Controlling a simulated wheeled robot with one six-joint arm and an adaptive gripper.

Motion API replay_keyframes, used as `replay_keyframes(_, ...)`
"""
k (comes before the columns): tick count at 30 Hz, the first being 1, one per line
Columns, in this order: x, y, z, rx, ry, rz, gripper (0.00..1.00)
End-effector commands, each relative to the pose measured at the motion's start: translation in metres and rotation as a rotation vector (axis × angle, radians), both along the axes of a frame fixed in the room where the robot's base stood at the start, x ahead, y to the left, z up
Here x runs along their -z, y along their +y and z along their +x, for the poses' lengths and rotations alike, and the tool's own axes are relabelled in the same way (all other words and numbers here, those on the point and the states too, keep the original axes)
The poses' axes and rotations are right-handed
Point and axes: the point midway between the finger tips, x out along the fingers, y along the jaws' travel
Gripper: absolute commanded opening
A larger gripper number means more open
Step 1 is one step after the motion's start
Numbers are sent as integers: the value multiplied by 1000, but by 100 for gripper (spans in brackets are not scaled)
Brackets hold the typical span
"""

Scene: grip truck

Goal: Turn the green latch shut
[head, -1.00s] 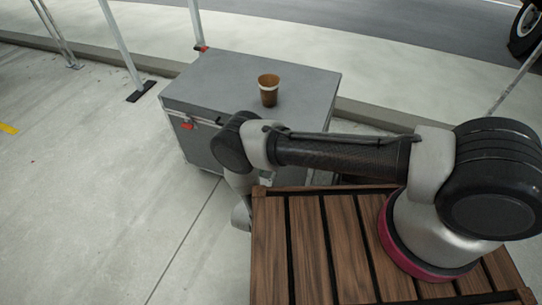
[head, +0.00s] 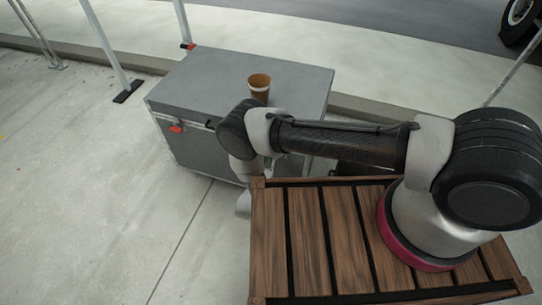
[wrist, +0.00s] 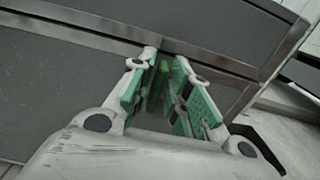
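The grey case (head: 215,85) stands on the pavement ahead of me. Its front side with a metal seam (wrist: 85,38) fills the wrist view. My gripper (wrist: 164,58) is close to this seam, its two green-padded fingers apart. A narrow green piece (wrist: 154,88), which looks like the green latch, shows between the fingers. I cannot tell whether either finger touches it. In the head view my arm hides most of that part of the case and the gripper.
A brown paper cup (head: 259,86) stands on the case lid. A red latch (head: 176,128) is on the case front at the left. Posts with dark feet (head: 128,91) stand behind to the left. The pavement at left is clear.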

Motion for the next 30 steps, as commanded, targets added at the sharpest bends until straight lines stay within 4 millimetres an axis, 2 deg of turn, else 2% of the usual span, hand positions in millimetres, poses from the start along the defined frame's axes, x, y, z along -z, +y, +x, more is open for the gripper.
replay_keyframes(2, 0, 0, 0, 0, 0, 0, 0)
replay_keyframes(17, 0, 1, 0, 0, 25, -68, 0)
replay_keyframes(30, 1, 6, 2, 0, 147, -404, 0)
